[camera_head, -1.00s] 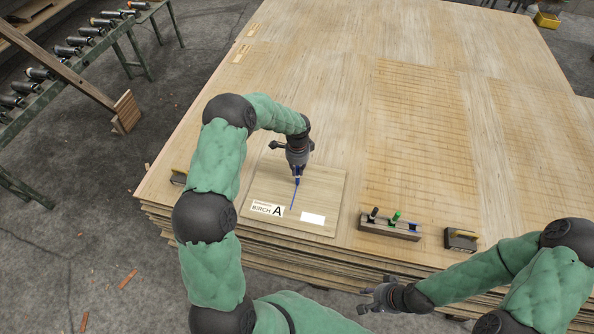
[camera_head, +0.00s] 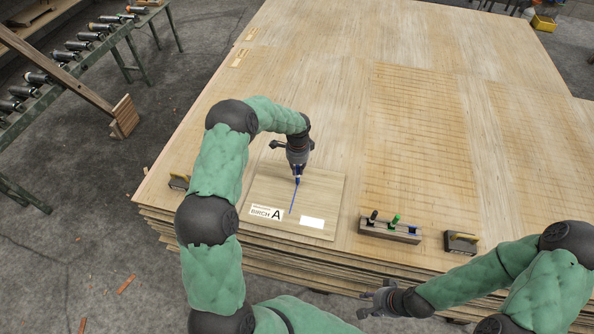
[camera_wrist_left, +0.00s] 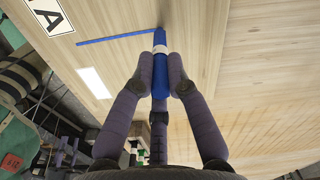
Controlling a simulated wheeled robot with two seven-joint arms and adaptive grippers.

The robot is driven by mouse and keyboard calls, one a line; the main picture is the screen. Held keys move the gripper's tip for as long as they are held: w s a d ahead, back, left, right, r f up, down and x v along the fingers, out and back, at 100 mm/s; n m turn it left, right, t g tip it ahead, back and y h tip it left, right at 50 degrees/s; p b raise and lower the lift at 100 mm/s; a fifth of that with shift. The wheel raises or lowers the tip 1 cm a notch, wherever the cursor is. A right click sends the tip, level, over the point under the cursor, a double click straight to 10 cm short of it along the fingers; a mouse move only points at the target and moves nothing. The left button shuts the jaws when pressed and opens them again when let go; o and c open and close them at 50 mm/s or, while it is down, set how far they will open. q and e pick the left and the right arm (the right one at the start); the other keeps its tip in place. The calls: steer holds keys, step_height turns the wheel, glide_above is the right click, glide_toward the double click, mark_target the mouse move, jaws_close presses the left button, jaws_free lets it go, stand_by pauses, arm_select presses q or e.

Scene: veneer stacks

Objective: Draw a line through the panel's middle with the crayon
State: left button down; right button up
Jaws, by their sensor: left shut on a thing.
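The panel (camera_head: 327,190) is a thin wooden sheet lying flat on the veneer stack, with a "BIRCH A" label (camera_head: 266,213) and a blank white label (camera_head: 312,222) near its front edge. My left gripper (camera_head: 297,176) is above the panel, shut on the blue crayon (camera_wrist_left: 160,50), whose tip is at the panel surface. A blue line (camera_head: 293,201) runs from the crayon toward the front edge, between the labels; it also shows in the left wrist view (camera_wrist_left: 115,39). My right gripper (camera_head: 368,303) is in front of the stack, away from the panel; its fingers are too small to read.
A wooden holder (camera_head: 390,231) with a black and a green crayon stands right of the panel. The stack (camera_head: 330,90) is bare behind.

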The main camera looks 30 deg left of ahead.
arm_select(q)
steer(key=shift+w+a, duration=0.1)
steer(key=shift+w, duration=0.25)
stand_by(0.3)
steer(key=shift+w+a+b, duration=0.15)
steer(key=shift+w+b, duration=0.2)
steer(key=shift+w, duration=0.4)
steer(key=shift+w, duration=0.2)
step_height(320, 180, up, 7)
steer(key=p, duration=0.4)
stand_by(0.6)
stand_by(0.6)
